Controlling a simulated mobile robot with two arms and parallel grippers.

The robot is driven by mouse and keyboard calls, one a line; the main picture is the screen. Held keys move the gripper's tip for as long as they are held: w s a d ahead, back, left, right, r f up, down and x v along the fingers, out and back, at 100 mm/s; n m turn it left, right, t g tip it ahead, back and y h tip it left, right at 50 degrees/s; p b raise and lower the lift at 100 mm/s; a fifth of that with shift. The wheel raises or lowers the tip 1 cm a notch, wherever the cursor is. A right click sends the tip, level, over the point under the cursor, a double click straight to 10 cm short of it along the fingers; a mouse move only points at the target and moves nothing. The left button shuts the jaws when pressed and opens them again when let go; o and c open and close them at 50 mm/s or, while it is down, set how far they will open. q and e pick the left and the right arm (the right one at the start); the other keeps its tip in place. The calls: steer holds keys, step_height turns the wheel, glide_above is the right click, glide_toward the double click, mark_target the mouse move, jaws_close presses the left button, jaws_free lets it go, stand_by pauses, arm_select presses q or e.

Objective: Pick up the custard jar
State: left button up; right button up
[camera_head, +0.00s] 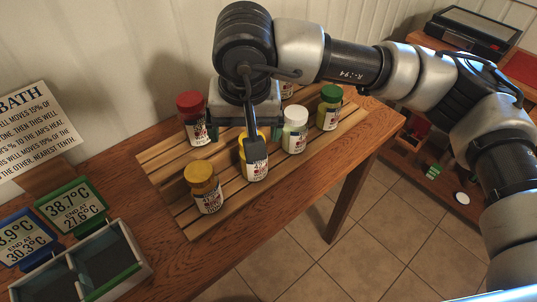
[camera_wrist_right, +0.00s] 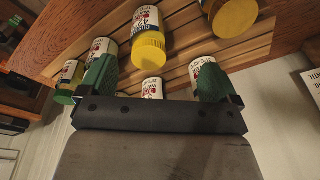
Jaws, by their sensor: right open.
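Two jars have yellow-toned lids, and their small labels are not clearly readable, so I cannot be sure which is custard. A bright yellow jar (camera_head: 256,170) stands on the slatted rack, partly hidden by my right gripper (camera_head: 254,148). Its yellow lid also shows in the right wrist view (camera_wrist_right: 149,48). A darker amber-lidded jar (camera_head: 204,190) stands nearer, at the rack's front left; it also shows in the right wrist view (camera_wrist_right: 235,16). My right gripper is open, its green-padded fingers spread, with the bright yellow jar ahead between them. My left gripper is out of view.
The wooden rack (camera_head: 158,164) also holds a red-lidded jar (camera_head: 193,115), a white-lidded jar (camera_head: 295,130) and a green-lidded jar (camera_head: 329,108), close around the gripper. A grey divided tray (camera_head: 137,262) and temperature signs (camera_head: 72,205) stand at left.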

steer(key=shift+w+d+r+t, duration=0.2)
steer(key=shift+w+d+t, duration=0.15)
steer(key=shift+w+t, duration=0.25)
steer(key=shift+w+d+f+n+h, duration=0.1)
steer(key=shift+w+f+n+h, duration=0.05)
steer(key=shift+w+n+h, duration=0.15)
steer(key=x, duration=0.4)
steer(key=shift+w+f+p, duration=0.1)
steer(key=shift+f+p, duration=0.15)
steer(key=shift+p, duration=0.1)
steer(key=shift+w+f+p, duration=0.15)
steer(key=shift+f+p, duration=0.15)
steer(key=shift+f, duration=0.3)
steer(key=p+x, duration=0.1)
steer(key=x, duration=0.3)
steer(key=shift+f, duration=0.2)
steer(key=shift+c, duration=0.3)
steer(key=shift+r, duration=0.1)
steer(key=c, duration=1.1)
steer(key=shift+c, duration=0.2)
